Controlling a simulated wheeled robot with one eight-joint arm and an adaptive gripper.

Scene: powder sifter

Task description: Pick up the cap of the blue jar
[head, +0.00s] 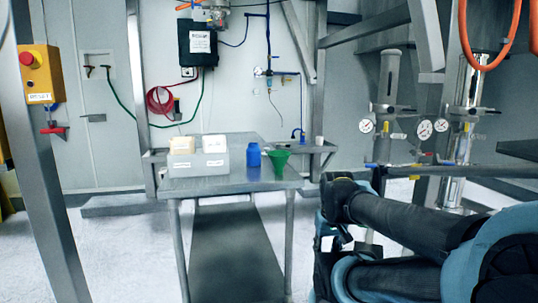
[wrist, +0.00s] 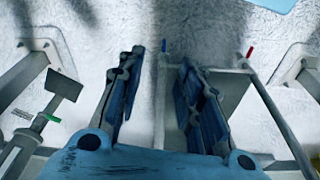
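A blue jar (head: 254,156) stands upright on the steel table, between a grey box and a green funnel. Its narrower top is also blue; the cap is too small to tell apart clearly from the body. My gripper (wrist: 163,62) is open and empty in the wrist view, with its two blue fingers apart over the pale floor and some metal framework. In the head view my arm reaches in from the right, and its end is right of the table, apart from the jar. The jar does not show in the wrist view.
The steel table (head: 226,186) also holds the grey box (head: 205,162) with pale blocks and the green funnel (head: 279,163) just right of the jar. A metal post (head: 48,200) stands at left.

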